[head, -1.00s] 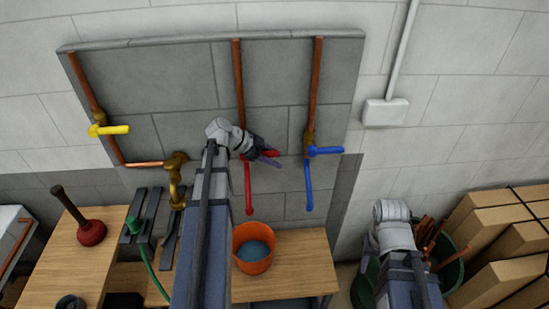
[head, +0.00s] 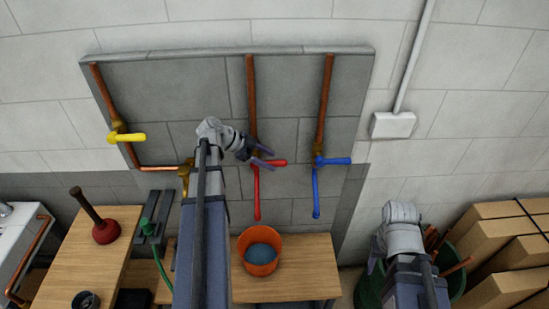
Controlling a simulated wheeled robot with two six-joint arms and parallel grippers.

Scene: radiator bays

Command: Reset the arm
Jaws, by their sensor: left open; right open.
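My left gripper (head: 266,155) is open in front of the wall panel, close by the red valve handle (head: 277,163). Its fingers point right, and nothing shows between them. My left arm (head: 203,220) reaches up from the bottom of the head view and hides part of the panel. My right arm (head: 402,245) stands at the lower right; its gripper's fingers are barely visible, with only a purple tip (head: 373,253) showing beside the wrist. The blue valve handle (head: 333,161) and the yellow valve handle (head: 126,138) both lie sideways on their copper pipes.
An orange bucket (head: 261,268) with a blue inside stands on a wooden table (head: 310,262) below the red valve. A plunger (head: 105,230) stands on the left table. Cardboard boxes (head: 495,250) and a green bin (head: 367,288) are at the right.

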